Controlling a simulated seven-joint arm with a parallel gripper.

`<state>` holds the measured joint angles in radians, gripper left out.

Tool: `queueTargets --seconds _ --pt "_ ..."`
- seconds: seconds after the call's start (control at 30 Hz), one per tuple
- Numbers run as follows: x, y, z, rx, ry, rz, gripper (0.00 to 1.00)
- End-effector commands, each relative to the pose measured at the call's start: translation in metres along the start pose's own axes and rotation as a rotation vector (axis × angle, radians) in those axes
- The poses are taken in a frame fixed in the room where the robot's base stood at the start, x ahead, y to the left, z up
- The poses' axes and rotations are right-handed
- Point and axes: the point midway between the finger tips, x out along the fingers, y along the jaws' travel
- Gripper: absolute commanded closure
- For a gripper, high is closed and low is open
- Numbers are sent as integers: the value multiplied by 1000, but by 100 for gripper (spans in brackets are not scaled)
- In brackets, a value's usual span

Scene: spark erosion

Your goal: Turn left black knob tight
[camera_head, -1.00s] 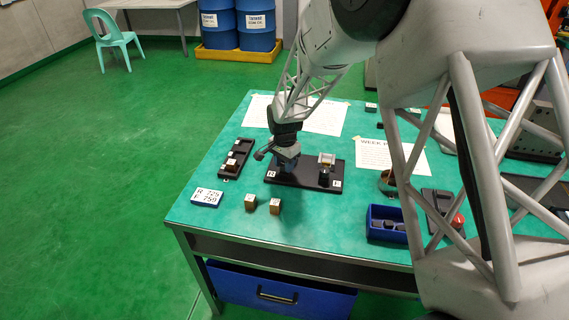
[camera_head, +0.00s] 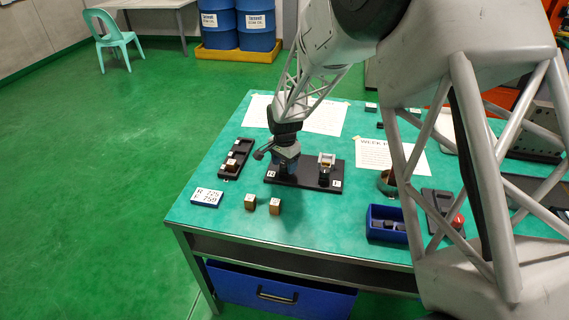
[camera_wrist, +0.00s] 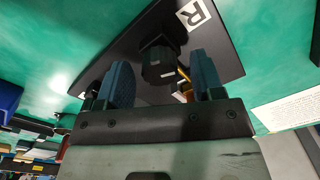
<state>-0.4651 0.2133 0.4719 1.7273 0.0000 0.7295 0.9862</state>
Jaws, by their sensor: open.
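A black fixture plate (camera_head: 305,175) lies on the green table, with a white R label (camera_wrist: 193,14) at one end. The black knob (camera_wrist: 158,65) stands on the R end of the plate in the wrist view. My gripper (camera_wrist: 161,72) is open, with one blue finger on each side of the knob and visible gaps between. In the head view my gripper (camera_head: 287,163) points down over the left end of the plate and hides that knob. A second knob with a metal-topped block (camera_head: 326,166) stands at the plate's right end.
A black tray (camera_head: 236,158) lies left of the plate. Two small brown blocks (camera_head: 250,202) (camera_head: 275,206) and a number card (camera_head: 207,197) are in front. A blue bin (camera_head: 386,224) stands at the right. Paper sheets lie behind.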

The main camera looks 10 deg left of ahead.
Motion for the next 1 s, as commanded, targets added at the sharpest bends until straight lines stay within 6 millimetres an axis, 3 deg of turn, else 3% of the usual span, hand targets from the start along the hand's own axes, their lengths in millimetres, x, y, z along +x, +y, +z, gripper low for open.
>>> queueTargets --seconds 0.27,0.7,1.0 --pt "-20 0 0 0 2 -2 39" --pt "-70 0 0 0 0 0 39" --pt "-77 0 0 0 0 0 39"
